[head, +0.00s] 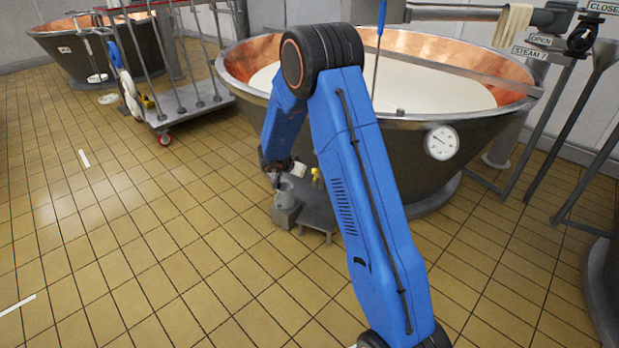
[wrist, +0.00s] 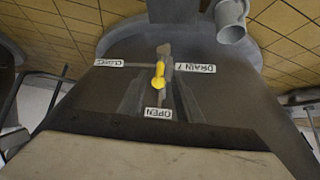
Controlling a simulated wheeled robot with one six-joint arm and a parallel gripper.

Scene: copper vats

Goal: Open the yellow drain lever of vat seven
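The yellow drain lever (head: 315,174) sits low on the outside of the large copper-lined vat (head: 440,182), just left of my blue arm in the head view. In the wrist view the yellow lever (wrist: 158,76) is near the middle, between upside-down labels: DRAIN 7 (wrist: 195,68), OPEN (wrist: 158,113) and a closed-side label (wrist: 108,63). Its knob lies toward the OPEN label in the picture, but its true angle is hard to tell.
A grey pipe or cup (head: 286,190) stands below the lever; a grey cylinder (wrist: 231,20) shows in the wrist view. A round gauge (head: 441,142) is on the vat. A railed cart (head: 185,105) and another vat (head: 100,50) stand behind left. The tiled floor at left is mostly clear.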

